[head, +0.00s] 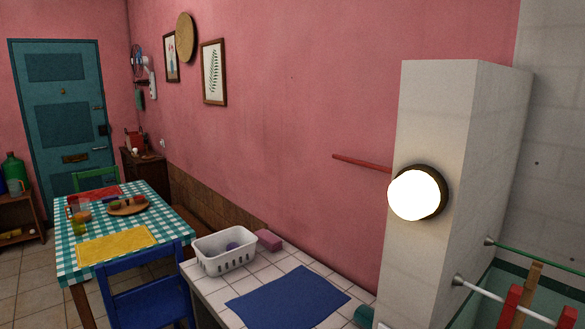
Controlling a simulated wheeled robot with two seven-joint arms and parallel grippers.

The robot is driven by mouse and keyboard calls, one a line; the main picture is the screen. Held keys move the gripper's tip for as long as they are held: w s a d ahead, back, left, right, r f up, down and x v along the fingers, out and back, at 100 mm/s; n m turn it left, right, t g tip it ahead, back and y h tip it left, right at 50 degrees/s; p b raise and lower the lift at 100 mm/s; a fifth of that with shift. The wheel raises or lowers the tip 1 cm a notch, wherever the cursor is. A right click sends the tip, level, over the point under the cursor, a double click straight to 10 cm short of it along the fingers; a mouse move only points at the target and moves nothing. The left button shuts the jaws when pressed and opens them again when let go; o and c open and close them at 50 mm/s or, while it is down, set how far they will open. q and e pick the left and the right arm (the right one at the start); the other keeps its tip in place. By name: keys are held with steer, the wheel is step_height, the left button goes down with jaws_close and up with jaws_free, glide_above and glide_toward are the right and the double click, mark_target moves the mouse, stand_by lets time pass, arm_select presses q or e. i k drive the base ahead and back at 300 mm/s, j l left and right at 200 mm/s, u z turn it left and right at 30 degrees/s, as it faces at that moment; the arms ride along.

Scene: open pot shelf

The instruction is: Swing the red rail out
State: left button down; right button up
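The red rail (362,163) is a thin, straight bar in front of the pink wall, left of the white column (425,150). It slopes slightly down to the right, and its right end meets or passes behind the column's edge; I cannot tell which. Its left end is free. Neither of my grippers is in view.
A round lit lamp (415,195) is on the column. Right of it are a green rail (530,247) and a white rail (500,299), with red and wooden pieces near them. Below is a tiled counter (210,285) with a white basket (224,253) and blue mat (290,298).

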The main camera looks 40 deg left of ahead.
mark_target(364, 163)
steer(key=u, duration=0.75)
steer(key=i+j, duration=0.2)
steer(key=j, duration=0.15)
steer(key=i+j, duration=0.2)
steer(key=j, duration=0.15)
steer(key=i+j, duration=0.15)
steer(key=j, duration=0.15)
steer(key=i+z, duration=0.05)
